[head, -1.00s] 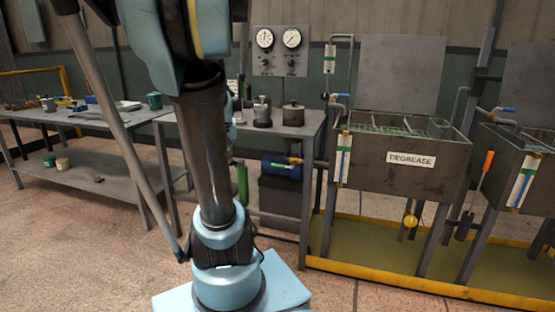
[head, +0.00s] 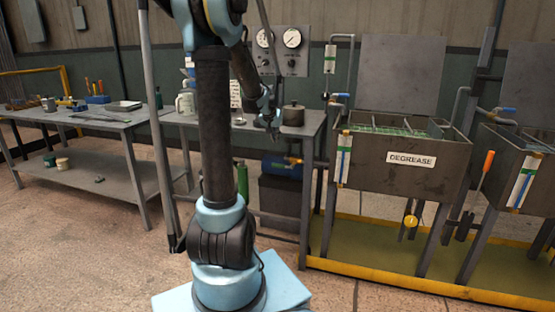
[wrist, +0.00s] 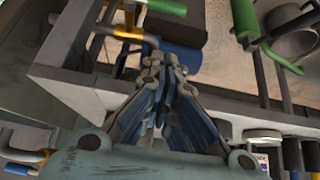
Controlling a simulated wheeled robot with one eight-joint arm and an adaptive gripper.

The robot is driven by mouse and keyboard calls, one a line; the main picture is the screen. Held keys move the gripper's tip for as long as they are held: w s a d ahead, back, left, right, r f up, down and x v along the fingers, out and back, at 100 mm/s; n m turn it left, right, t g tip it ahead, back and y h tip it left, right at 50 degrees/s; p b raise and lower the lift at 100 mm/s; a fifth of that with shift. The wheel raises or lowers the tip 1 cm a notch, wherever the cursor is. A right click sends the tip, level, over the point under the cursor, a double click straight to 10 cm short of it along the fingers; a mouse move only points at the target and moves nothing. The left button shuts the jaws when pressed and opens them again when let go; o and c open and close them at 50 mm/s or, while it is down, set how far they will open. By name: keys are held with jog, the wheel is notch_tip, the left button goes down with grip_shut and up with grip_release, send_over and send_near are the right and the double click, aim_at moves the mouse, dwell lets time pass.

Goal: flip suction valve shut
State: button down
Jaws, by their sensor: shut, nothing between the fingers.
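A blue cylinder (head: 280,168) lies on its side below the bench top, with a brass-orange fitting (head: 293,160) at its right end. My gripper (head: 270,129) hangs at the bench's front edge, above the blue cylinder. In the wrist view its fingers (wrist: 163,72) are shut and empty, and look apart from the lever.
The grey bench (head: 312,127) carries a lidded pot (head: 293,114). A gauge panel (head: 280,52) is on the wall behind. The DEGREASE tank (head: 390,174) stands at right, with a blue-handled tap (head: 340,96). A long side table (head: 75,122) is at left; the floor before it is open.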

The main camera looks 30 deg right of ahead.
send_over(281, 166)
jog(key=w, duration=0.2)
jog(key=f, duration=1)
jog(key=shift+w+f, duration=0.2)
jog(key=shift+s+a+f, duration=0.15)
jog(key=shift+f, duration=0.75)
jog(key=shift+d, duration=0.2)
jog(key=shift+f, duration=0.1)
